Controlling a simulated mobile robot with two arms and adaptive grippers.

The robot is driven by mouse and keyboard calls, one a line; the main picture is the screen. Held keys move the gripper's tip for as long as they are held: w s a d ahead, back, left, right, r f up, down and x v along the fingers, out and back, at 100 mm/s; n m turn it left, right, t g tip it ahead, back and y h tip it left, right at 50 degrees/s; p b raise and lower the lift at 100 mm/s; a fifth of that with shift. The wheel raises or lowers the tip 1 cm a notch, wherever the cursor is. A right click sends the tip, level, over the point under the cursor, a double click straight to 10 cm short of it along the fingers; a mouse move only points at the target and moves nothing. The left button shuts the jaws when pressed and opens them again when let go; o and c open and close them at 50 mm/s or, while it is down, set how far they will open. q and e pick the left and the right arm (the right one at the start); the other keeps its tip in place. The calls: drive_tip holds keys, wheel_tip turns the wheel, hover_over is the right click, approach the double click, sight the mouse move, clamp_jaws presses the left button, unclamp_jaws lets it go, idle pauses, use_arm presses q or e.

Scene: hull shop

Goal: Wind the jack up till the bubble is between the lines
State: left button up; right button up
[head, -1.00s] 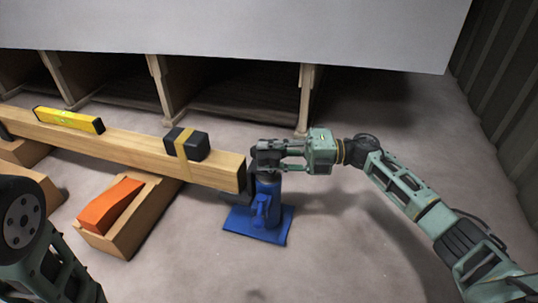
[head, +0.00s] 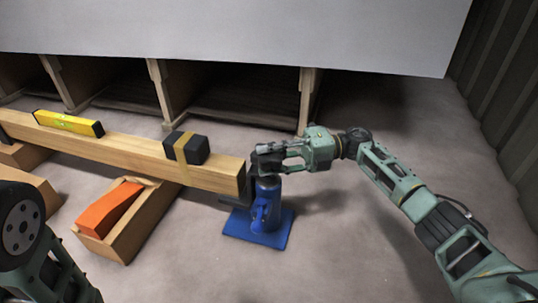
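A blue jack (head: 267,215) stands on the floor under the right end of a long wooden beam (head: 120,149). A yellow spirit level (head: 68,123) lies on top of the beam at the left; its bubble is too small to read. My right gripper (head: 264,159) is at the top of the jack, beside the beam's end. Its fingers reach left over the jack's dark top part, and whether they are closed on it is hidden. My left arm shows at the lower left, with its gripper out of frame.
A black block (head: 186,147) with a tan strap sits on the beam. An orange wedge (head: 108,208) lies in a wooden trough (head: 142,228) below the beam. A pale hull (head: 240,35) on wooden supports overhangs the back. The floor right of the jack is clear.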

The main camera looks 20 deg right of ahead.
drive_tip(key=o, duration=0.4)
drive_tip(key=shift+a+f, duration=0.1)
drive_tip(key=shift+f, duration=0.2)
drive_tip(key=shift+c, duration=0.2)
drive_tip(key=shift+r, duration=0.1)
drive_tip(key=s+d, duration=0.1)
drive_tip(key=d, duration=1.1)
